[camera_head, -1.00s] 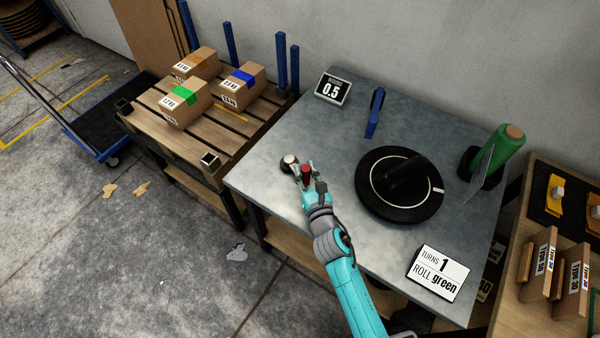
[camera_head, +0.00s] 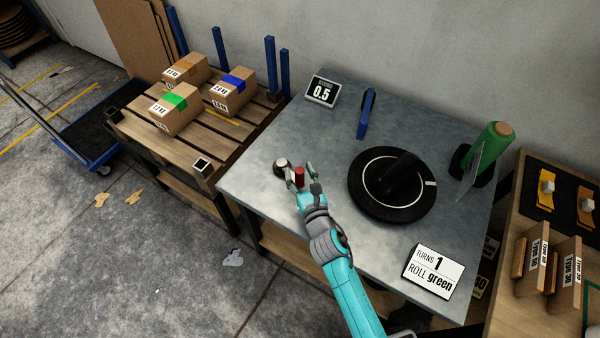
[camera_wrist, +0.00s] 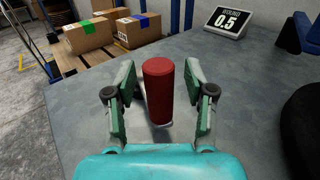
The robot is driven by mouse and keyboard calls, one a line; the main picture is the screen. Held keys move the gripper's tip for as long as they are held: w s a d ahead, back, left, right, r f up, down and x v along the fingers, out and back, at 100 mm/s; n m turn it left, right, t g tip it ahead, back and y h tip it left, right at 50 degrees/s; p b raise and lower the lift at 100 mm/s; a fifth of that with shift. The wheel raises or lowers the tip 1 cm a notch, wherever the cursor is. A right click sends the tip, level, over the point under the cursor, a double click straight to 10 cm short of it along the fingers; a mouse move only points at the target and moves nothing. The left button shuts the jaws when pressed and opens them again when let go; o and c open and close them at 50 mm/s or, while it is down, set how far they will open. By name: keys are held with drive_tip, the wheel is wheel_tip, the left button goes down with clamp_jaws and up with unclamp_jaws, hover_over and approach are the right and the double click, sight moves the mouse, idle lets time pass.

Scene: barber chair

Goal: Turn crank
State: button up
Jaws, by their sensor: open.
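The crank's red upright handle (camera_head: 299,176) stands on the grey metal table near its left edge. It also shows in the wrist view (camera_wrist: 159,88), between the two fingers with gaps on both sides. My gripper (camera_head: 302,180) is open around the handle, and in the wrist view (camera_wrist: 160,90) neither finger touches it. A round pale knob (camera_head: 281,165) sits just left of the handle. The display (camera_head: 322,91) reads 0.5, and also shows in the wrist view (camera_wrist: 228,22). A sign (camera_head: 440,272) reads "TURNS 1, ROLL green". The crank's arm is hidden by my gripper.
A black turntable disc (camera_head: 392,205) with a black cylinder lies right of my gripper. A blue upright piece (camera_head: 365,115) and a green roll (camera_head: 487,150) stand behind it. Boxes (camera_head: 176,108) sit on a pallet at the left. Table space around the display is clear.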

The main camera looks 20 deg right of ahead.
drive_tip(key=shift+s+d, duration=0.2)
drive_tip(key=shift+s, duration=2.8)
drive_tip(key=shift+s+d, duration=0.2)
drive_tip(key=shift+s, duration=2.8)
